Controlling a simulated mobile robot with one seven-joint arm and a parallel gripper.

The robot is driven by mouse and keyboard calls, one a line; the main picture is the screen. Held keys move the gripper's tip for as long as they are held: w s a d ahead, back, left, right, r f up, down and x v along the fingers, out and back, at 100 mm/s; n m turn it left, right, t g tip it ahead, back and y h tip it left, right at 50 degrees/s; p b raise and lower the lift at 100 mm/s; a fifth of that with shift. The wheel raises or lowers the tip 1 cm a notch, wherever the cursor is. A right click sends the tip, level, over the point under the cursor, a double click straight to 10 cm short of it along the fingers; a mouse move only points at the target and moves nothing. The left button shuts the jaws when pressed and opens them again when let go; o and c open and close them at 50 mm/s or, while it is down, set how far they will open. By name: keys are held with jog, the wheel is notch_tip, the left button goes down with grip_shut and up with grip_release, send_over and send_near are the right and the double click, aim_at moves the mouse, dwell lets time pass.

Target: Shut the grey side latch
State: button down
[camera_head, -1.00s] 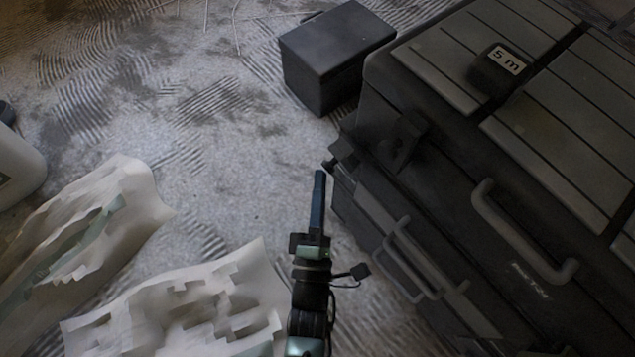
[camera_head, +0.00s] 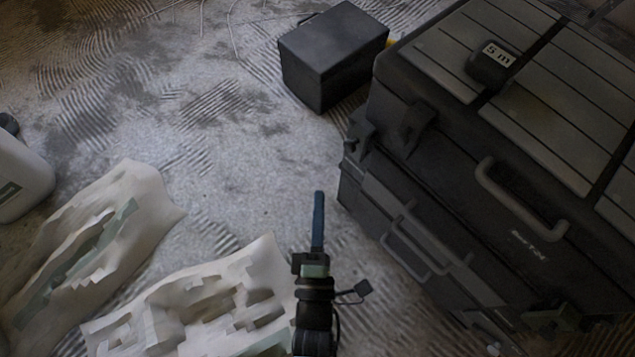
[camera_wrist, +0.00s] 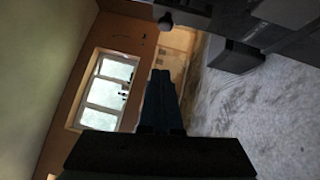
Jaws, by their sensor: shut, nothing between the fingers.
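A large dark stacked toolbox (camera_head: 455,165) stands at the right in the head view. A dark grey latch (camera_head: 358,130) sticks out at its left corner, on the side facing the black box. Another dark latch (camera_head: 418,128) sits on the long front near that corner. I cannot tell from these frames how far either latch is closed. My gripper (camera_head: 319,195) is shut and empty, its slim fingers pointing up the picture, apart from the toolbox and below-left of the corner latch. In the wrist view the shut fingers (camera_wrist: 160,75) point toward a window wall; a dark round-ended part (camera_wrist: 167,20) shows above them.
A black box (camera_head: 335,60) stands beyond the toolbox corner. A tape measure marked 5 m (camera_head: 492,65) lies on the lid. Handles (camera_head: 520,215) jut from the front. Crumpled paper bags (camera_head: 200,305) and a white jug (camera_head: 22,180) lie left. The floor between is clear.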

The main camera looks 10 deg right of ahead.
jog(key=s, duration=0.3)
jog(key=s+p, duration=0.1)
jog(key=s, duration=0.1)
jog(key=shift+s+a, duration=0.3)
jog(key=shift+s, duration=0.05)
